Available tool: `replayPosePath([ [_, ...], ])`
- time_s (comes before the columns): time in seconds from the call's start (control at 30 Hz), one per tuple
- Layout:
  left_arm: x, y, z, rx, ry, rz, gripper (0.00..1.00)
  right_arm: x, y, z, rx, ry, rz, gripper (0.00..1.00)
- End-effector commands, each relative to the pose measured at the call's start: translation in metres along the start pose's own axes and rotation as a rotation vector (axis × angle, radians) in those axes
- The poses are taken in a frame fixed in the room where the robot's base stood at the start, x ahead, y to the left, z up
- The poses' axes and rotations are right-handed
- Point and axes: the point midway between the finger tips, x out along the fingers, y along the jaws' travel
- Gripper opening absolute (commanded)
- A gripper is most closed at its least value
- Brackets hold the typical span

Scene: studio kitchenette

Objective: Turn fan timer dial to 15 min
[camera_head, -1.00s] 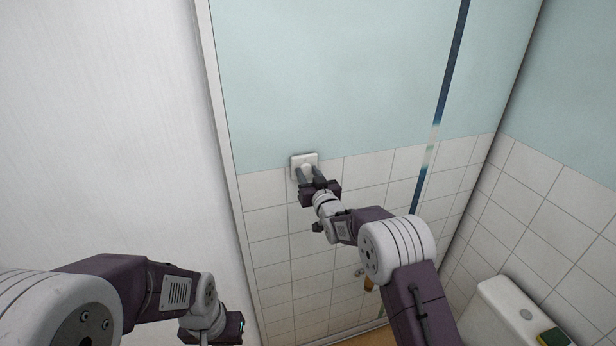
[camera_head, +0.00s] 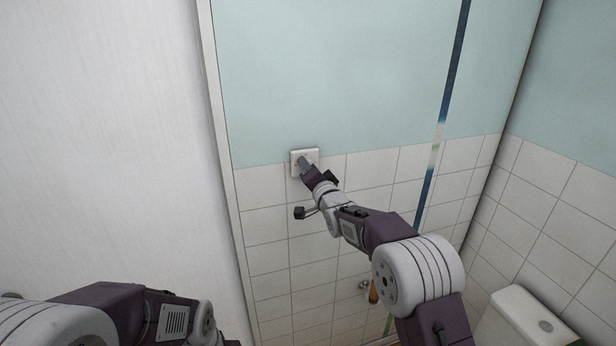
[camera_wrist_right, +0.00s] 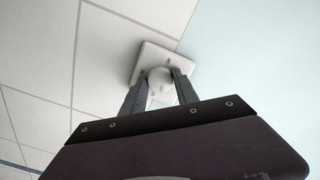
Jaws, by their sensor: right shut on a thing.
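The fan timer is a small white square plate (camera_head: 297,157) on the wall, at the line between white tiles and pale blue paint. In the right wrist view, its plate (camera_wrist_right: 150,52) carries a round white dial (camera_wrist_right: 160,77). My right gripper (camera_wrist_right: 161,86) has one finger on each side of the dial and is shut on it. In the head view, my right gripper (camera_head: 304,166) covers most of the dial, and I cannot read its setting. My left arm (camera_head: 120,312) is at the lower left; its gripper is outside the picture.
A white door or panel (camera_head: 100,130) stands at the left. A white cistern (camera_head: 520,318) is at the lower right. A blue strip (camera_head: 452,70) runs down the wall right of the timer. An orange-brown item (camera_head: 373,292) is low on the wall.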

Motion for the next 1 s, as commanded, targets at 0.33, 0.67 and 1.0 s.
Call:
replayPosePath([
  [0.33,0.013,0.0,0.001,0.0,0.0,0.0,0.0,0.0,0.001,-0.001,0.311,0.003,-0.002,0.0],
  [0.67,0.017,0.0,0.002,0.0,0.0,0.0,0.0,0.0,0.001,-0.001,0.524,0.003,0.0,0.0],
  [1.0,0.018,0.0,0.002,0.0,0.0,0.0,0.0,0.0,0.001,-0.001,0.617,0.002,0.002,0.0],
])
